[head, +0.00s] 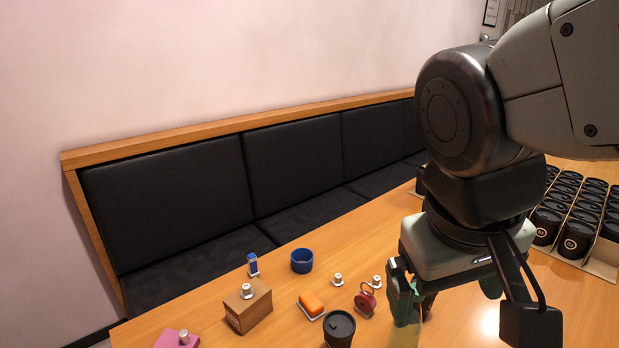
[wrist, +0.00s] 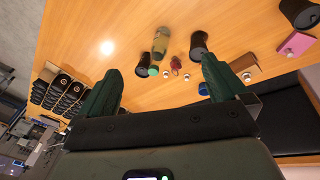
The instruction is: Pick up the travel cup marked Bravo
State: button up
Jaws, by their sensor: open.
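A black lidded travel cup (head: 340,328) stands on the table at the bottom of the head view. In the wrist view I take it to be the dark cup (wrist: 199,42) right of the olive bottle (wrist: 160,42). Another dark cup (wrist: 300,12) is at the top right there, and a dark cup-like object (wrist: 143,68) is left of centre. No name is readable on any, so I cannot tell which is Bravo. My gripper (wrist: 165,82) is open and empty, its dark green fingers wide apart above the table. In the head view it is right of the cup.
Trays of black cups with round marks (head: 575,235) stand at the right. A cardboard box (head: 248,307), blue bowl (head: 302,261), orange block (head: 311,302), red clock (head: 365,299) and small metal-topped pieces crowd the left table. A black bench (head: 190,220) lies behind.

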jog(key=w+a+f+n+t+h, duration=1)
jog(key=a+f+n, duration=0.25)
jog(key=n, duration=0.55)
jog(key=s+a+f+n+t+y, duration=0.2)
jog(key=a+f+n+t+y, duration=0.5)
jog(key=a+n+y, duration=0.4)
jog(key=s+a+f+n+g+y, duration=0.1)
jog(key=s+a+f+n+y, duration=0.2)
jog(key=n+y, duration=0.1)
jog(key=s+a+f+n+g+y, duration=0.2)
jog(key=s+a+f+n+y, duration=0.1)
jog(key=f+n+y, duration=0.1)
jog(key=s+a+f+n+g+y, duration=0.2)
jog(key=s+a+f+n+y, duration=0.1)
jog(key=f+n+y, duration=0.1)
jog(key=shift+s+a+f, duration=0.2)
jog(key=shift+a+f, duration=0.05)
jog(key=shift+a, duration=0.05)
jog(key=shift+x, duration=2.5)
jog(key=shift+f, duration=0.15)
jog(key=shift+c, duration=0.2)
